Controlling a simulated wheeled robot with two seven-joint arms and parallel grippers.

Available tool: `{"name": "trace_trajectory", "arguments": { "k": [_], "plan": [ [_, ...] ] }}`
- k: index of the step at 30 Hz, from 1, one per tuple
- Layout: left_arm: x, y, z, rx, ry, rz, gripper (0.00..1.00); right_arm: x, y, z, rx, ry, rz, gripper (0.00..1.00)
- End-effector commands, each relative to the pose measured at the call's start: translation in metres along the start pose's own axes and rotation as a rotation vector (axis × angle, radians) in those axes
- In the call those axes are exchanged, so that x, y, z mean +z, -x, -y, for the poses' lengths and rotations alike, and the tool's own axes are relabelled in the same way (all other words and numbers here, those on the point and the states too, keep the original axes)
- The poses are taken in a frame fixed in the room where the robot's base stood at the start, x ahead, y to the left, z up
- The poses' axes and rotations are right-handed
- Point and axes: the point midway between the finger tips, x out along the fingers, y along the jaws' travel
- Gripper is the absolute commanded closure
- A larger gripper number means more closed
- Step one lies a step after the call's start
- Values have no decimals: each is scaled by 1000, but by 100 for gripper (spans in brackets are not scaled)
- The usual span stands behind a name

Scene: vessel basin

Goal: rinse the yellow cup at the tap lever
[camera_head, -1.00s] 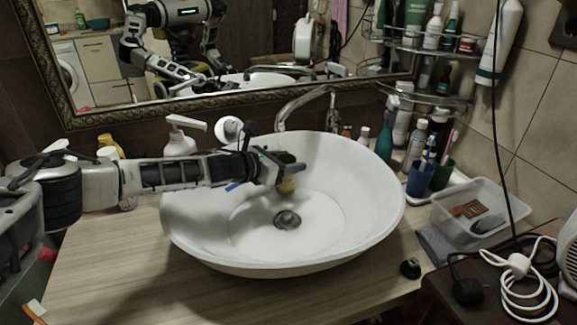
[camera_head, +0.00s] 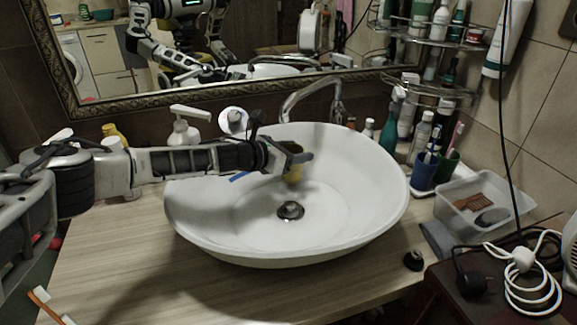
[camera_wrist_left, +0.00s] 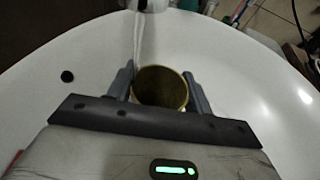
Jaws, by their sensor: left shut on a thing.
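My left gripper (camera_head: 298,158) reaches in from the left over the white basin (camera_head: 365,215) and is shut on the yellow cup (camera_head: 294,175). The cup is held above the bowl, behind the drain (camera_head: 290,210), partly hidden by the fingers. In the left wrist view the cup (camera_wrist_left: 161,88) stands between the two fingers with its round mouth facing the camera. The tap (camera_head: 312,88) arches at the back of the basin. Its end (camera_wrist_left: 153,5) shows at the top of the wrist view, with a pale strip like water running down beside the cup. I cannot make out the lever.
A white soap dispenser (camera_head: 184,130) and a yellow bottle (camera_head: 113,133) stand left of the basin. Blue (camera_head: 425,172) and green cups with brushes and a clear tub (camera_head: 484,205) stand at right. A mirror (camera_head: 250,45) is behind.

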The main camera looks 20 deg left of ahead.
Motion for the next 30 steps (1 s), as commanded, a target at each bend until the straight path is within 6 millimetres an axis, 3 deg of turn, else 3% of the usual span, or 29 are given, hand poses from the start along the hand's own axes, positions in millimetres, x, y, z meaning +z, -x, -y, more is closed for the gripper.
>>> {"name": "trace_trajectory", "arguments": {
  "k": [30],
  "plan": [
    [-2,7,-4,0,0,1,71,-2,2,-1,2,0,2,56]
  ]
}}
